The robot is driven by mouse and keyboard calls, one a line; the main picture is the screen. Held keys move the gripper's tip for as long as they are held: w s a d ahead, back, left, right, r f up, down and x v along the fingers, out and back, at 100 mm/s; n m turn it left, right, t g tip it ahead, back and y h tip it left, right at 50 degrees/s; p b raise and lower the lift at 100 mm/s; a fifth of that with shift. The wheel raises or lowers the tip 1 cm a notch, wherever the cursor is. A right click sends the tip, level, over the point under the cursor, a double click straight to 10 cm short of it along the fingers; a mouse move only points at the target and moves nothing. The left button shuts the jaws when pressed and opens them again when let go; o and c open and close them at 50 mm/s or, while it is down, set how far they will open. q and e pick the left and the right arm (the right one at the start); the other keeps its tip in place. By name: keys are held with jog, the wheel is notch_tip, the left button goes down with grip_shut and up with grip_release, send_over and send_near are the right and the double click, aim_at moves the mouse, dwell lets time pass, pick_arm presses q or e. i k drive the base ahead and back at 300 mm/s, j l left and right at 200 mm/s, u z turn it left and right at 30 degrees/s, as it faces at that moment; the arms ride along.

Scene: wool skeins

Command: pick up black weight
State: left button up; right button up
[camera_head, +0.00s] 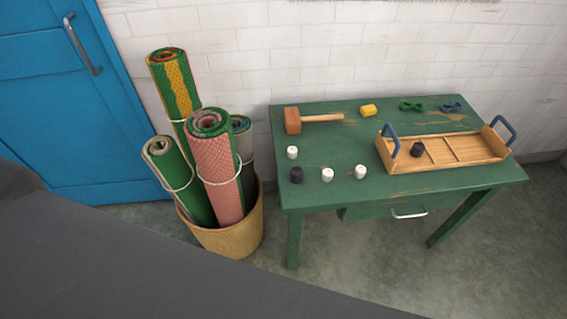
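A small black weight (296,174) stands on the left front part of the green table (341,159). A second black piece (417,149) of similar look sits in the left part of the wooden tray (440,167). White weights stand near the first black one: one behind it (292,152) and two to its right (327,174) and (360,171). Neither of my grippers is in view.
A wooden mallet (293,121), a yellow piece (368,110), a green skein (411,105) and a blue skein (451,107) lie along the table's back. The tray has raised blue handles. A basket (245,236) of rolled mats stands left of the table, before a blue door (60,110).

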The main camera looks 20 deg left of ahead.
aim_at(296, 172)
jog(key=i+l+u, duration=0.65)
jog(key=l, duration=0.2)
jog(key=l+u, duration=0.25)
jog(key=l, duration=0.1)
